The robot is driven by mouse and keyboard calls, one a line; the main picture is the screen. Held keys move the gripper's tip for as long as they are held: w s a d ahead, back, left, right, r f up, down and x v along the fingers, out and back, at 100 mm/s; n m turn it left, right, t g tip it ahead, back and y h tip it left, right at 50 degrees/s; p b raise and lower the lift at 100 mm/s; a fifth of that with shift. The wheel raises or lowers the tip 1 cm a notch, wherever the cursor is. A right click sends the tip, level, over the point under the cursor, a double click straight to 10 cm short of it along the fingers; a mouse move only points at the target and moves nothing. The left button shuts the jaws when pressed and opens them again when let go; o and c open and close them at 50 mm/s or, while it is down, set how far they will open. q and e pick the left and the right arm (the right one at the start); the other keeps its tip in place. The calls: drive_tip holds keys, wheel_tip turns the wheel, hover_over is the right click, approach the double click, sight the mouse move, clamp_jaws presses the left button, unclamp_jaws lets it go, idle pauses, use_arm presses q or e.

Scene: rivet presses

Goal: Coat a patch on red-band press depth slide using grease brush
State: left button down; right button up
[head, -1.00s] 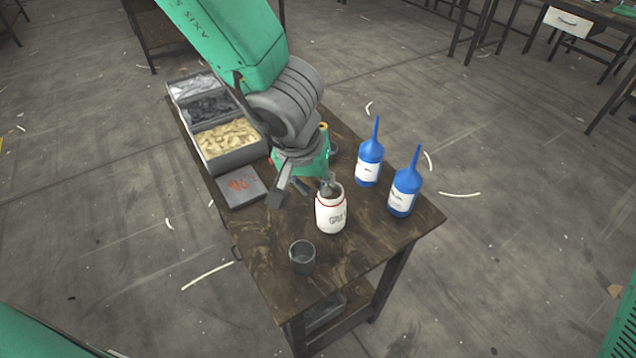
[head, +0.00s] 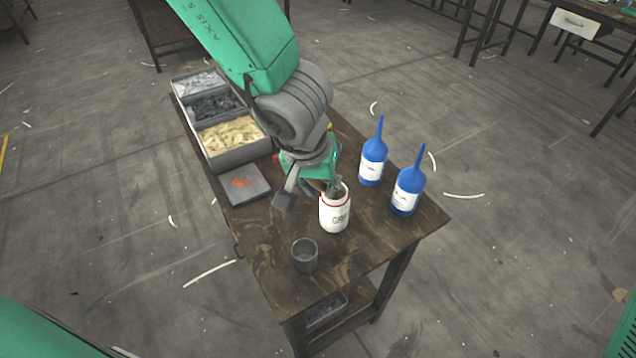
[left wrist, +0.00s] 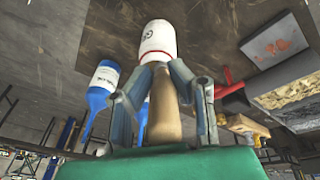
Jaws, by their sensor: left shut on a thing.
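My left gripper (head: 328,188) is at the mouth of a white jar (head: 334,214) with a red ring and dark lettering. In the left wrist view the gripper (left wrist: 163,78) is shut on a tan handle (left wrist: 165,108), which appears to be the grease brush. The handle points toward the white jar (left wrist: 158,40). The brush's bristle end is hidden, and I cannot tell how deep it sits in the jar. No press with a red band and no depth slide is recognisable. My right gripper is not in view.
Two blue bottles (head: 373,163) (head: 407,192) stand right of the jar. A grey cup (head: 305,256) stands nearer the table's front edge. A grey bin (head: 238,156) with several compartments and a flat grey plate (head: 246,184) with a red mark lie to the left on the wooden table (head: 270,233).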

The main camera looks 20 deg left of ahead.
use_arm(q)
drive_tip(key=shift+s+d+f, duration=0.15)
drive_tip(key=shift+f, duration=0.05)
drive_tip(key=shift+d, duration=0.6)
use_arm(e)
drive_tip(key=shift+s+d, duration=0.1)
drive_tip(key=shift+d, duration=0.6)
use_arm(q)
drive_tip(key=shift+a+f, duration=0.1)
drive_tip(key=shift+a, duration=0.3)
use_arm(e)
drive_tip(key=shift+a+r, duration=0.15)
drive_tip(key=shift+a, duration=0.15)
use_arm(q)
drive_tip(key=shift+d+p, duration=0.25)
drive_tip(key=shift+p, duration=0.05)
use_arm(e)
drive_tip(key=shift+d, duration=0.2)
use_arm(q)
drive_tip(key=shift+a, duration=0.1)
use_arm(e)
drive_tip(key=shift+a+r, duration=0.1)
